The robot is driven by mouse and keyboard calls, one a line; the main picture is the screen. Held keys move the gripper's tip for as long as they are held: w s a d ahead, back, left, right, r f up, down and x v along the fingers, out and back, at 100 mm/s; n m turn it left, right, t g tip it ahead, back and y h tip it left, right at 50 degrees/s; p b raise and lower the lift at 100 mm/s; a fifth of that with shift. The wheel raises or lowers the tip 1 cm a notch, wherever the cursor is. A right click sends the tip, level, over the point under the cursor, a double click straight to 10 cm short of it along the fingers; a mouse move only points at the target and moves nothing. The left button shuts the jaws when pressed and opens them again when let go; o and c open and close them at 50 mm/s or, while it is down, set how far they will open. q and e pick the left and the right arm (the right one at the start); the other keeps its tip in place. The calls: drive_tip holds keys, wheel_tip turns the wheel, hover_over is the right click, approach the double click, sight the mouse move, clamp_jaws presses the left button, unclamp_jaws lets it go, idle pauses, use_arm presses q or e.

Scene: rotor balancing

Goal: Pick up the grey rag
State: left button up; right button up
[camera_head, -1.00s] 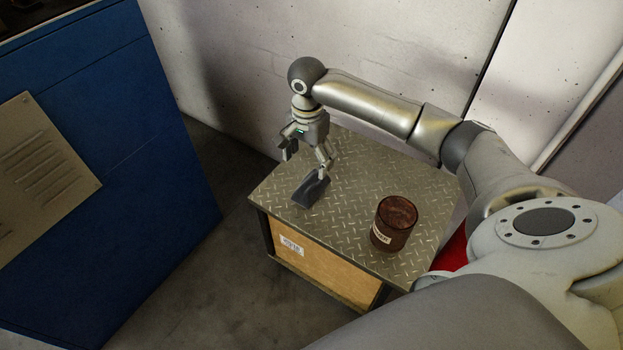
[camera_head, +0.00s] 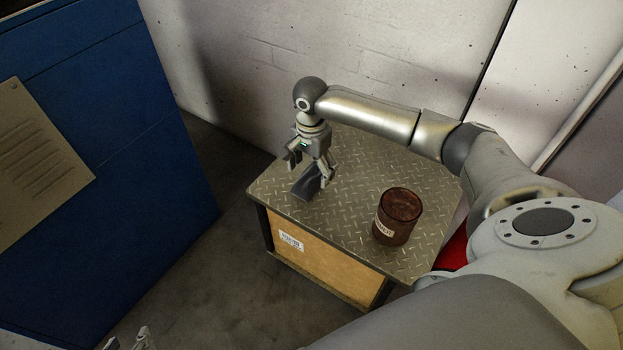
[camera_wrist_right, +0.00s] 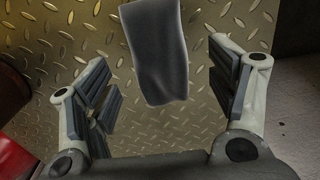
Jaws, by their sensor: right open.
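The grey rag (camera_head: 307,182) lies on the metal-topped cabinet, near its left edge. In the right wrist view the rag (camera_wrist_right: 158,55) is a dark grey strip running in from the top edge, between the two spread fingers. My right gripper (camera_head: 309,168) is open and points down just over the rag, one finger to each side in the head view. The right gripper (camera_wrist_right: 158,88) holds nothing. The tips of my left gripper (camera_head: 130,340) just show at the bottom left edge of the head view; the rest is cut off.
A brown-red labelled can (camera_head: 398,216) stands on the diamond-plate cabinet top (camera_head: 345,228), right of the rag. A pale wall (camera_head: 250,60) rises behind the cabinet. A large blue cabinet (camera_head: 150,190) stands at left, with bare floor between.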

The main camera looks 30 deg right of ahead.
wheel_tip(320, 180, down, 2)
drive_tip(key=shift+f+b, duration=0.2)
drive_tip(key=shift+b, duration=0.25)
drive_tip(key=shift+f, duration=0.1)
use_arm(q)
drive_tip(key=w+r+t, duration=0.1)
drive_tip(key=w+d+r+t, duration=0.1)
drive_tip(key=w, duration=0.1)
drive_tip(key=w+r+t+h, duration=0.1)
drive_tip(key=shift+w+d+r, duration=0.15)
drive_tip(key=shift+d+r, duration=0.1)
drive_tip(key=shift+d, duration=0.05)
use_arm(e)
drive_tip(key=c, duration=1.1)
